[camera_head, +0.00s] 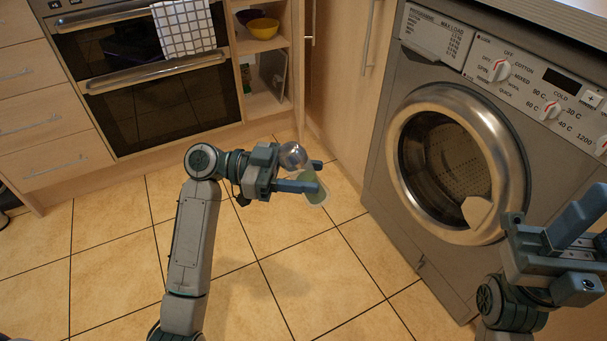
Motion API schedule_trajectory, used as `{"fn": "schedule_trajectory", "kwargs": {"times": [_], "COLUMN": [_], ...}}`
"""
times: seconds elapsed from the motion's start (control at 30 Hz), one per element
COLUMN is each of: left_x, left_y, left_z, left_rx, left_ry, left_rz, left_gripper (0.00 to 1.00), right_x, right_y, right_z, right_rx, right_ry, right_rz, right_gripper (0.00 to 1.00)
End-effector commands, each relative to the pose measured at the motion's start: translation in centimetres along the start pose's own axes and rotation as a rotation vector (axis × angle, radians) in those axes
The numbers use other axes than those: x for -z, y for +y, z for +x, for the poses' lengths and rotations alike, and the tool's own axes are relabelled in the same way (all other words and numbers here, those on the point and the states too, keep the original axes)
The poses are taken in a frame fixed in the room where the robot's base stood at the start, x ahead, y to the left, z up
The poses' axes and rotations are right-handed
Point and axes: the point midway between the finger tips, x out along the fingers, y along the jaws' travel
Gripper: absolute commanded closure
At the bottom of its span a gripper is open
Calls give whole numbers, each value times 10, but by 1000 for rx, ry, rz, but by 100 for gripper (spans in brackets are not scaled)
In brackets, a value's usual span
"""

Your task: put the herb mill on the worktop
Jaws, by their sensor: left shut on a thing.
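The herb mill (317,192) has a clear or silvery rounded end (292,156) and a pale green body. My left gripper (307,175) is shut on it and holds it tilted above the tiled floor, in the middle of the view. Part of the mill is hidden behind the fingers. The worktop (560,14) shows only as a strip and its edge at the top right, above the washing machine. My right gripper (588,228) is at the right edge of the view, partly cut off, and I see nothing clearly between its fingers.
A grey washing machine (390,150) with a round door stands at the right, close to my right gripper. An oven (160,105) with a checked towel (183,28) is at the back left, beside drawers (40,120). Open shelves hold a yellow bowl (263,28). The tiled floor (290,270) is clear.

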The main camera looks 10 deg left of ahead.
Motion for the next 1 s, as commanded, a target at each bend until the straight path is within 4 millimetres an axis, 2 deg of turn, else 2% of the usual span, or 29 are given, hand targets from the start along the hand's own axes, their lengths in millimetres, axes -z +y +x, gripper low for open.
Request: {"fn": "schedule_trajectory", "kwargs": {"times": [0.27, 0.7, 1.0], "left_x": [-5, -46, -58], "left_y": [-6, -40, -48], "left_z": [5, 34, 42], "left_rx": [-103, -379, -452], "left_ry": [1, 2, -1], "left_rz": [-1, -1, 1], "left_gripper": [100, 100, 100], "right_x": [0, 0, 0], "right_y": [0, 0, 0], "right_z": [0, 0, 0], "right_rx": [0, 0, 0], "right_ry": [0, -1, -1], "right_rz": [0, 0, 0], "right_gripper": [64, 64, 64]}}
